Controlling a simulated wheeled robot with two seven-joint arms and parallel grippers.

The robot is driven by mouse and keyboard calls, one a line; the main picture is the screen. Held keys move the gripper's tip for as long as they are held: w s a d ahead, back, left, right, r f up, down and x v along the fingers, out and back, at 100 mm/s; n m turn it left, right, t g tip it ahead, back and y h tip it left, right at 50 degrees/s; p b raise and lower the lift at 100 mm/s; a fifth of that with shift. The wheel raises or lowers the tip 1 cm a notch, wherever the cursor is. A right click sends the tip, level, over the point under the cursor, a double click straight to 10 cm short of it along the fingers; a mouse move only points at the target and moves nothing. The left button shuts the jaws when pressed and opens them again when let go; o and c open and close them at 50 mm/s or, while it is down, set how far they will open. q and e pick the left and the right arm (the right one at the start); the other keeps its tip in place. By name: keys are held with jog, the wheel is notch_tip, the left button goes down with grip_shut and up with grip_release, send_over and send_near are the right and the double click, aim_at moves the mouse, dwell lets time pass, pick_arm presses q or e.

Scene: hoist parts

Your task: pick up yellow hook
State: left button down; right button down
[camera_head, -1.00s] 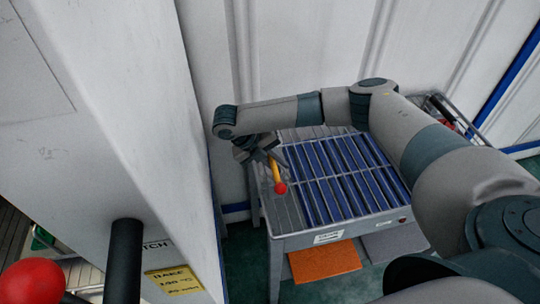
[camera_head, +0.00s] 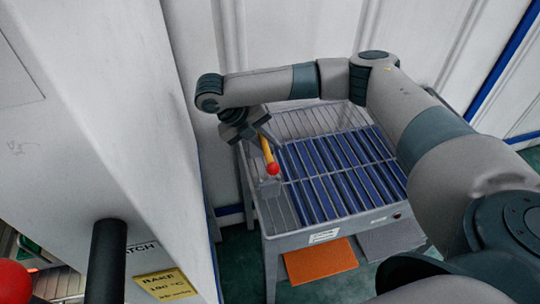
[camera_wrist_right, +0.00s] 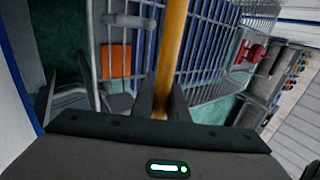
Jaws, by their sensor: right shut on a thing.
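The yellow hook (camera_head: 266,149) shows in the head view as a yellow rod with a red ball at its lower end. My right gripper (camera_head: 258,136) is shut on its upper part. The hook hangs tilted over the left side of a table with blue slats. In the right wrist view, the yellow rod (camera_wrist_right: 172,45) runs up from between the two dark fingers of my right gripper (camera_wrist_right: 162,98). The top end of the rod is hidden by the gripper. My left gripper is out of view.
The metal table (camera_head: 296,241) with blue slats stands below the hook. An orange panel (camera_head: 320,260) lies beneath it. A large white cabinet (camera_head: 110,130) with a black handle (camera_head: 107,262) stands at the left. A white wall is behind.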

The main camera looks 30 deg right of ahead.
jog(key=shift+r, duration=1.05)
jog(key=shift+s+f, duration=0.1)
dwell(0.9)
